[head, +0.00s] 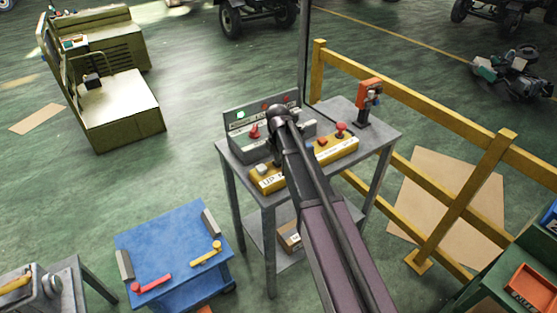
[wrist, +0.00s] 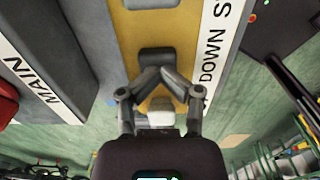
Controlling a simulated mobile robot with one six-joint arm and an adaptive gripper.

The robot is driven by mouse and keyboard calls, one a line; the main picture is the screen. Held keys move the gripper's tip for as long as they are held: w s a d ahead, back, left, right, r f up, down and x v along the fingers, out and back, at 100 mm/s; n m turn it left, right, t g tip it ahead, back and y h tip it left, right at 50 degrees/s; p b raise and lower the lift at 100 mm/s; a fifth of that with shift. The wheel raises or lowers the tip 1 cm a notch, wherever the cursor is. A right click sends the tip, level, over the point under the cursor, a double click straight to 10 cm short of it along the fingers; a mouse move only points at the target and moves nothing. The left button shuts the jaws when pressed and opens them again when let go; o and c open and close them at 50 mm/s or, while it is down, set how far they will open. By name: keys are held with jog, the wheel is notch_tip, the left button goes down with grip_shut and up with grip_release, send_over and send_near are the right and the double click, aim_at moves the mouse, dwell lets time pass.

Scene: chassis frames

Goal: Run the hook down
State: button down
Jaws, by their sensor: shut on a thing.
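A yellow control box (head: 342,149) lies on the grey metal table, with an UP label at its near end. It also shows in the wrist view (wrist: 186,42), beside a white strip lettered DOWN S (wrist: 212,58). My gripper (wrist: 160,72) is over the box with its fingertips drawn together at a dark grey button (wrist: 157,56). Its hold there is partly hidden by the fingers. In the head view my arm hides the gripper and the middle of the box.
Behind the box stands a grey panel (head: 236,117) with a red switch (head: 255,131). A red mushroom knob (head: 341,129) is on the box's far end. An orange device on a stand (head: 369,92) is at the table's back right. A yellow railing (head: 420,90) runs along the right.

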jog(key=shift+w+r, duration=0.15)
jog(key=shift+w, duration=0.05)
notch_tip(320, 180, up, 14)
jog(key=p, duration=1.4)
jog(key=shift+s, duration=0.2)
dwell(0.9)
jog(key=s+d+f+m+b, duration=0.4)
jog(key=s+d+m, duration=0.1)
jog(key=s+m, duration=0.6)
jog(key=s+d+f+m+b, duration=0.4)
jog(key=s+d+m, duration=0.2)
jog(key=s+m, duration=0.4)
jog(key=m, duration=0.3)
jog(key=shift+s+d+f, duration=0.25)
jog(key=shift+s+f, duration=0.1)
